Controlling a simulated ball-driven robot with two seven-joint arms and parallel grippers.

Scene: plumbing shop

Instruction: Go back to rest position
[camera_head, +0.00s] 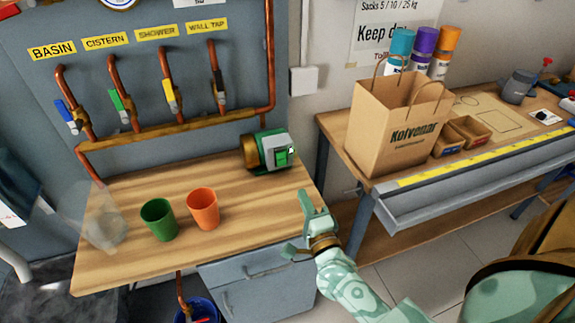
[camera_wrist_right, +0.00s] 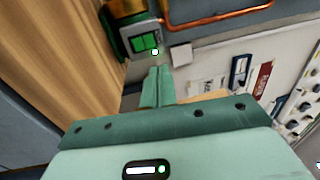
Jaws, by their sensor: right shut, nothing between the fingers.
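My right gripper (camera_head: 305,200) shows in the head view just off the right edge of the wooden bench (camera_head: 120,265). Its arm comes in from the lower right. In the right wrist view the two fingers (camera_wrist_right: 157,84) lie side by side, shut and empty. They point towards the grey and green pump-like device (camera_head: 268,151), which also shows in the wrist view (camera_wrist_right: 140,40). The gripper appears apart from it. My left gripper is not in view.
A green cup (camera_head: 159,219) and an orange cup (camera_head: 203,209) stand on the bench, beside a translucent object (camera_head: 103,220). Copper pipes with coloured taps line the panel behind. A second bench at right holds a paper bag (camera_head: 393,125). Floor shows between the benches.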

